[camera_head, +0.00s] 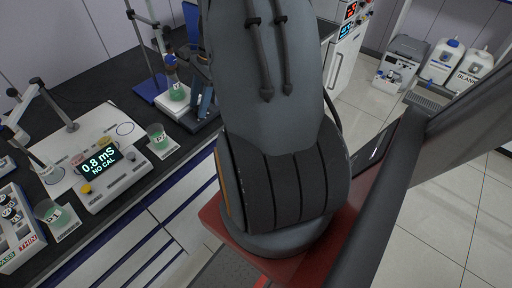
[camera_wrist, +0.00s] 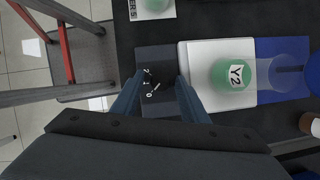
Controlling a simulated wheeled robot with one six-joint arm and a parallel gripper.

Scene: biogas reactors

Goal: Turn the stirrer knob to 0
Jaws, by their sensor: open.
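The stirrer is a dark front panel with a white plate (camera_wrist: 205,100); in the head view its plate (camera_head: 168,101) stands on the bench behind my arm. The small black stirrer knob (camera_wrist: 155,86) is on the dark panel in the wrist view, with white marks 2, 1 and 0 along its left side. A short white line shows at the knob; I cannot tell its exact setting. My gripper (camera_wrist: 160,80) is open, with one blue-grey finger on each side of the knob. Whether a finger touches it is unclear. In the head view the knob is hidden.
A green flask labelled Y2 (camera_wrist: 233,74) stands on the stirrer plate, close to my right finger. A blue stand base (camera_wrist: 280,68) lies beyond it. A conductivity meter (camera_head: 115,165) reading 0.8 mS and green beakers (camera_head: 158,137) stand on the bench to the left.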

